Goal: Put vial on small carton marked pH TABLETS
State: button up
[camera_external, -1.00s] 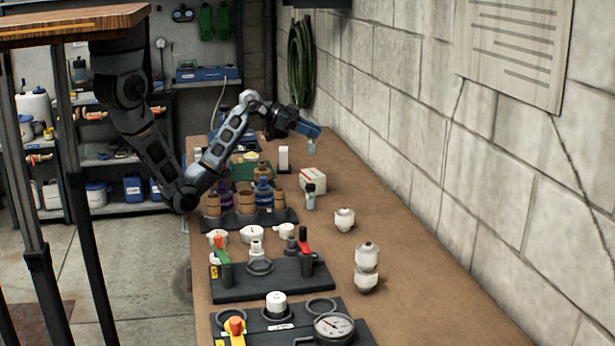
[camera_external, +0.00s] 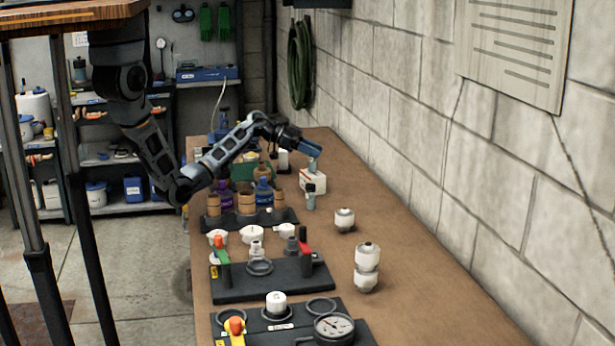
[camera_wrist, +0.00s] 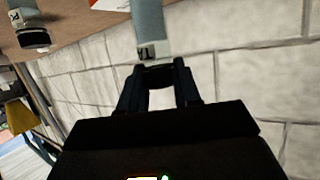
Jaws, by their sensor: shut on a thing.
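My gripper (camera_external: 318,153) is shut on a small grey-teal vial (camera_external: 313,164), which hangs below the fingers. In the external view the vial overlaps the white carton (camera_external: 316,183); I cannot tell whether it touches the carton top. In the wrist view the vial (camera_wrist: 148,28) extends from my fingertips (camera_wrist: 160,70), with part of a label reading "TA" near them. A corner of a white item with red marking, likely the carton (camera_wrist: 108,4), shows at the top edge. The carton's lettering is not readable.
A second vial with a black cap (camera_external: 310,197) stands just in front of the carton, and also shows in the wrist view (camera_wrist: 28,25). Bottles in a dark rack (camera_external: 250,218) are to the left. White fittings (camera_external: 344,219) stand nearer.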

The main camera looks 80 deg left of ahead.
jog(key=shift+f, duration=0.1)
jog(key=o, duration=0.6)
jog(key=shift+f, duration=0.1)
jog(key=shift+c, duration=0.2)
jog(key=o, duration=0.5)
jog(key=shift+r, duration=0.3)
jog(key=b+v, duration=0.2)
jog(key=v, duration=1)
